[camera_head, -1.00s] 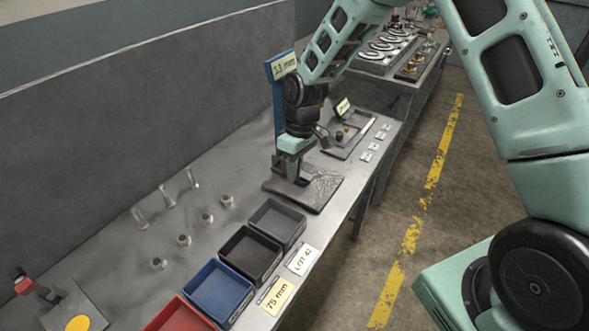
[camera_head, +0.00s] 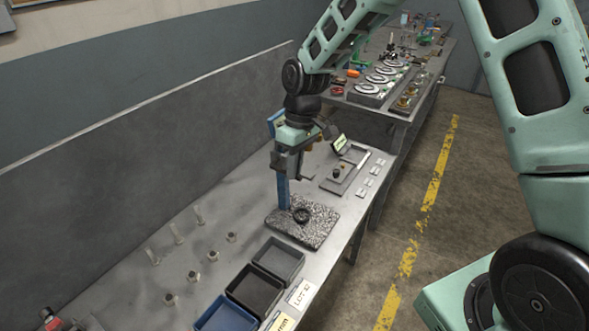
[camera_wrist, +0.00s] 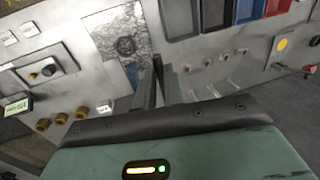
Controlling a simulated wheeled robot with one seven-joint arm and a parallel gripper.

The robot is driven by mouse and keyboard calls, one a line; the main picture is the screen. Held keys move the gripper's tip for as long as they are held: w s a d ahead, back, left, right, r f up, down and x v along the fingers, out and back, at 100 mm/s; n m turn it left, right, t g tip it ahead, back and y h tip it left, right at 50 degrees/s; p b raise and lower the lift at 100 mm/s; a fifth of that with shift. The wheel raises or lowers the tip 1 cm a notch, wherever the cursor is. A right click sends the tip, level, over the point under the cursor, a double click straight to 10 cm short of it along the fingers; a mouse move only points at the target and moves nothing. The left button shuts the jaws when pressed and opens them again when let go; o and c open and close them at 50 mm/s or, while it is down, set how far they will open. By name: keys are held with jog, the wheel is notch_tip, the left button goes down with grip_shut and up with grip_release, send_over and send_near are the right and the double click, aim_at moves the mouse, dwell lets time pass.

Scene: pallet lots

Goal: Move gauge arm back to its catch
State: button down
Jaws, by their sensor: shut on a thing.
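The gauge stand has a blue post (camera_head: 283,190) rising from a speckled stone plate (camera_head: 318,226) with a dark ring (camera_head: 301,215) on it. In the wrist view the plate (camera_wrist: 104,42) and the dark ring (camera_wrist: 125,46) lie beyond my fingers, with the blue post (camera_wrist: 132,75) just left of them. My gripper (camera_head: 289,174) is beside the upper post, well above the plate. Its fingers (camera_wrist: 160,82) are close together, shut on the gauge arm, which is mostly hidden by the fingers. The catch cannot be made out.
Bins, including a black one (camera_head: 254,290) and a blue one (camera_head: 226,316), stand in front of the plate. Several small metal posts and nuts (camera_head: 213,256) stand to the left. A panel with a knob (camera_head: 345,172) and small display lies to the right.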

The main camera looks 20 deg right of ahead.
jog(key=shift+w+r, duration=0.2)
jog(key=shift+r, duration=0.15)
jog(key=c, duration=1.6)
grip_release()
jog(key=shift+o, duration=0.6)
jog(key=shift+s, duration=0.1)
notch_tip(320, 180, up, 17)
jog(key=w+d+b, duration=0.2)
jog(key=b, duration=0.1)
jog(key=shift+d, duration=0.35)
